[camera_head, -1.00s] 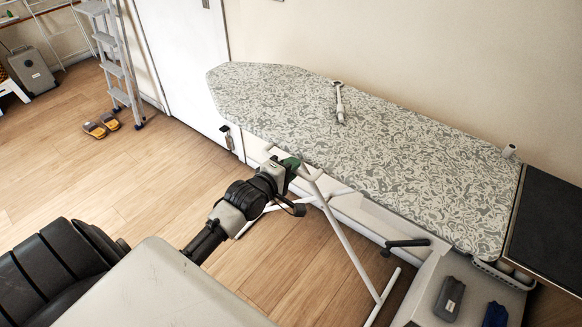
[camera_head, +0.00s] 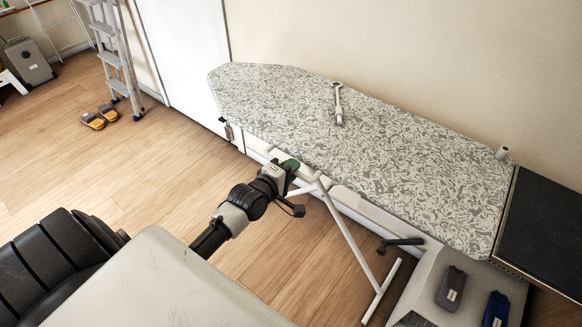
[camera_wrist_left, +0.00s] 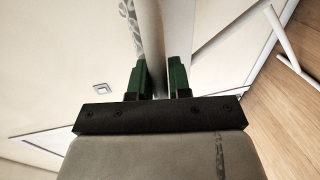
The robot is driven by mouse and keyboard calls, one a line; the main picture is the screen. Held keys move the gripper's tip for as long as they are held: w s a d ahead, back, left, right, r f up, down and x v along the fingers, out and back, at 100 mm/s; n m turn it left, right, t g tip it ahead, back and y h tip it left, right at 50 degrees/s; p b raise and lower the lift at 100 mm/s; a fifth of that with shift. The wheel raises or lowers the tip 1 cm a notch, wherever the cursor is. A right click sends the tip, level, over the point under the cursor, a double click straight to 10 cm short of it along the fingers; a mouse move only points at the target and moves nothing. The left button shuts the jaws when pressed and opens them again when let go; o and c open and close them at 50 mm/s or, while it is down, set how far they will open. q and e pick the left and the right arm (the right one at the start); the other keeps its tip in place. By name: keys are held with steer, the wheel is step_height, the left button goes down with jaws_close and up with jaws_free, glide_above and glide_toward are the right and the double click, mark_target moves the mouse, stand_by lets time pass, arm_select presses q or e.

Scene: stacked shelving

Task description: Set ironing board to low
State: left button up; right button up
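The ironing board (camera_head: 345,140), with a grey-white leafy cover, stands along the wall. Its white legs (camera_head: 352,245) reach down toward the floor. My left gripper (camera_head: 291,165) is at the board's near edge, close to the top of the legs. In the left wrist view its green fingers (camera_wrist_left: 158,78) stand on either side of a pale bar (camera_wrist_left: 153,45). I cannot tell whether they press on it. The board's underside hides much of this spot in the head view. My right gripper is not in view.
A wrench-like metal tool (camera_head: 338,104) lies on the board. A dark-topped surface (camera_head: 545,225) adjoins its right end. Dark and blue cases (camera_head: 451,288) sit below that end. A ladder (camera_head: 118,60) and sandals (camera_head: 99,117) stand at the left. Floor between is clear.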

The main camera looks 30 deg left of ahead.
arm_select(q)
steer(key=o, duration=0.4)
steer(key=shift+s+f, duration=0.1)
steer(key=shift+f, duration=0.4)
steer(key=shift+r, duration=0.2)
steer(key=v, duration=1)
steer(key=shift+s+r, duration=0.15)
steer(key=shift+s, duration=0.2)
